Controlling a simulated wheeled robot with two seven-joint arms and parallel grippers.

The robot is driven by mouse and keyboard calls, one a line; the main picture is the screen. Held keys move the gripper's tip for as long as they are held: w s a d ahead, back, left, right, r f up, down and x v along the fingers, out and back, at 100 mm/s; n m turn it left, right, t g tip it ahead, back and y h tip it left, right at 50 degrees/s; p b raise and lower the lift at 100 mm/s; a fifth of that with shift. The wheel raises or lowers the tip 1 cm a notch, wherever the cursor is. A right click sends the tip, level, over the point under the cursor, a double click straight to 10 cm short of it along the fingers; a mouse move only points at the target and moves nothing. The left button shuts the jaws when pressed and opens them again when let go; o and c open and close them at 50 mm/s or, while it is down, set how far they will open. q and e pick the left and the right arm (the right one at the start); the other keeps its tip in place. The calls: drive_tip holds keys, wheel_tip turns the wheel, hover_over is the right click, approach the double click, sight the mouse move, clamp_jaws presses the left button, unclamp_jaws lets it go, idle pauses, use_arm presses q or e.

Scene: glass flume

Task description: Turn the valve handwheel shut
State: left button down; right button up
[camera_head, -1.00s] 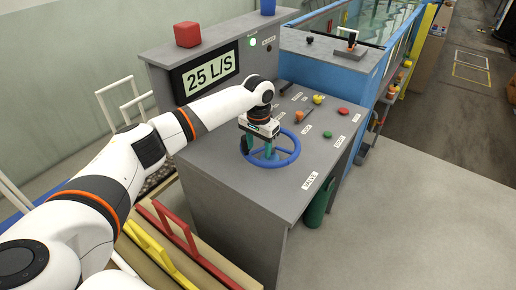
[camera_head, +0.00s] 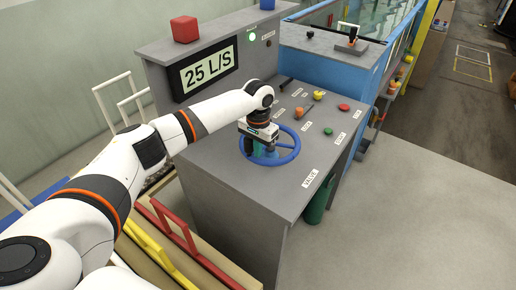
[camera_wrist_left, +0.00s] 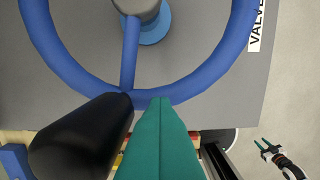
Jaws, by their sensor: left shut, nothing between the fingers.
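The blue valve handwheel (camera_head: 290,151) lies flat on the grey console near the VALVE label (camera_head: 310,178). In the left wrist view, its rim (camera_wrist_left: 220,68), a spoke and the grey hub show, with a black grip (camera_wrist_left: 75,145) on the rim. My left gripper (camera_head: 262,152) points down over the wheel's left side. Its teal fingers (camera_wrist_left: 160,135) are together and empty, beside the black grip and close to the rim; I cannot tell whether they touch. My right gripper (camera_wrist_left: 264,146) shows small in the left wrist view, its teal fingers apart, far from the wheel.
The display (camera_head: 209,69) reads 25 L/S. A yellow knob (camera_head: 318,95), a red button (camera_head: 343,107) and a green button (camera_head: 328,131) sit on the console right of my arm. A red block (camera_head: 185,29) is on the upper ledge.

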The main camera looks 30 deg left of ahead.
use_arm(q)
drive_tip(key=shift+s+r, duration=0.2)
drive_tip(key=shift+w+f, duration=0.1)
drive_tip(key=shift+w+a, duration=0.1)
drive_tip(key=shift+w, duration=0.1)
use_arm(e)
drive_tip(key=shift+s+a, duration=0.1)
drive_tip(key=shift+s, duration=0.2)
use_arm(q)
drive_tip(key=shift+s, duration=0.15)
